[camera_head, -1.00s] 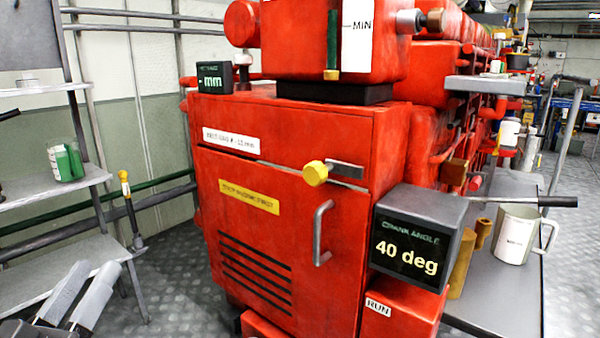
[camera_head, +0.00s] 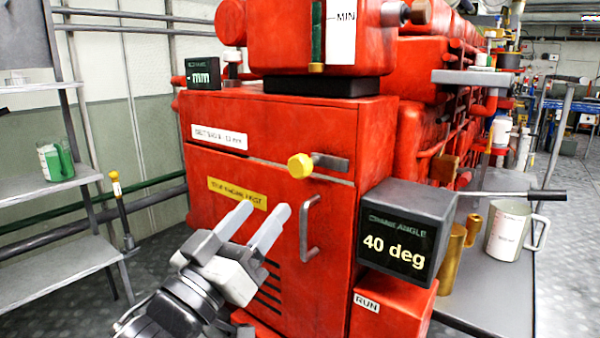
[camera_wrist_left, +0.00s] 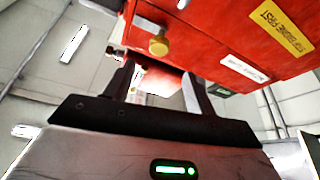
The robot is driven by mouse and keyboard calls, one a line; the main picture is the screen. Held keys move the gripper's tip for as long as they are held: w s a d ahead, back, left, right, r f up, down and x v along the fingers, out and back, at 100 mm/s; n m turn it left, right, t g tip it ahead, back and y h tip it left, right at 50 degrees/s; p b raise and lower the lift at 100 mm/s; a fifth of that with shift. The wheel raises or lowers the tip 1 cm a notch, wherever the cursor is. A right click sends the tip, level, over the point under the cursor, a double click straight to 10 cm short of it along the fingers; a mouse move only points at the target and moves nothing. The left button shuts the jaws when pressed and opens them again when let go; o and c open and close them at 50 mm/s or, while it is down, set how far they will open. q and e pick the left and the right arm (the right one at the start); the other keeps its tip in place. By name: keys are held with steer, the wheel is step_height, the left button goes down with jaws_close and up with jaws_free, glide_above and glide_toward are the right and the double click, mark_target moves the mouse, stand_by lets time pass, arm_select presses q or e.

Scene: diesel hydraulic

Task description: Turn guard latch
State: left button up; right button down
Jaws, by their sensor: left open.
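The guard latch is a yellow knob (camera_head: 300,166) with a grey bar (camera_head: 331,162) pointing right, on the upper front of the red engine cabinet (camera_head: 230,160). It also shows in the left wrist view as a yellow knob (camera_wrist_left: 158,46). A grey door handle (camera_head: 309,228) is below it. My left gripper (camera_head: 257,217) is open and empty, in front of the cabinet, below and left of the latch and apart from it. Its fingers point up and to the right. They also show in the left wrist view (camera_wrist_left: 160,82). My right gripper is not in view.
A crank angle display (camera_head: 405,235) reading 40 deg juts out right of the door. A bar with a black grip (camera_head: 546,196) extends right behind it. A bench with a mug (camera_head: 508,230) stands at right, and shelves (camera_head: 50,185) stand at left.

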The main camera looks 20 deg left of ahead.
mark_target(296, 168)
arm_select(q)
steer(key=x, duration=1.1)
steer(key=shift+w+r, duration=0.15)
steer(key=c, duration=1)
